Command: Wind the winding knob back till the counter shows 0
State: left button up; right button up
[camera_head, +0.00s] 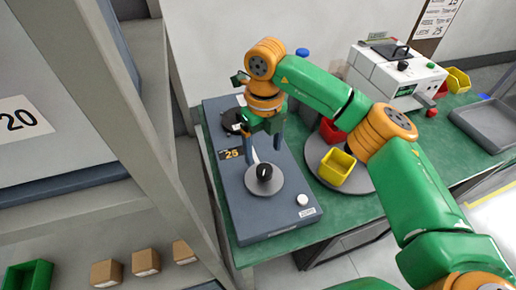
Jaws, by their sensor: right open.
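The winding knob (264,172) is a black knob on a round grey disc, on top of a blue-grey box (270,222) on the green bench. The counter (231,154) is a small dark display with orange digits that read 25. My right gripper (264,151) hangs over the box, just behind and above the knob. Its two blue fingers are apart with nothing seen between them. Whether a finger touches the disc is hard to tell. My left gripper is not in view.
A white round button (302,199) with a small label is at the box's front right. A grey turntable (360,184) with a yellow bin (337,167) and a red bin stands close on the right. A grey rack post (118,130) rises on the left.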

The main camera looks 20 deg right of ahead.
aim_at(264, 169)
jog(key=f, duration=0.1)
jog(key=s+f+p, duration=0.1)
jog(key=f, duration=0.1)
jog(key=s+f, duration=0.1)
jog(key=shift+f+p, duration=0.3)
jog(key=shift+f, duration=0.1)
jog(key=shift+w+f, duration=0.35)
jog(key=shift+s+r, duration=0.1)
grip_shut()
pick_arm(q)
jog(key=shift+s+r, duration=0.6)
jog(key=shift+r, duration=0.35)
